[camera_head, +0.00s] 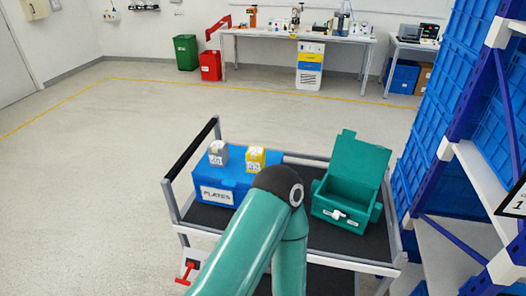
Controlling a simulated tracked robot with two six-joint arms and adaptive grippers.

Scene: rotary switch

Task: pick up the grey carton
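The grey carton (218,153) is a small box with a white label and dark marks. It sits upright on the left part of the lid of a blue box labelled PLATES (217,195), on a cart. A similar yellow carton (256,158) sits to its right. One of my teal arms rises from the bottom middle to a dark joint in front of the blue box's right part. I cannot tell which arm it is. Neither of my grippers shows, and nothing touches the grey carton in view.
The cart's rail (190,149) runs left of the blue box. A green box (343,202) with its lid up stands at the cart's right. A blue-crate rack (479,106) rises close on the right. The floor to the left is clear. A workbench (340,36) stands far back.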

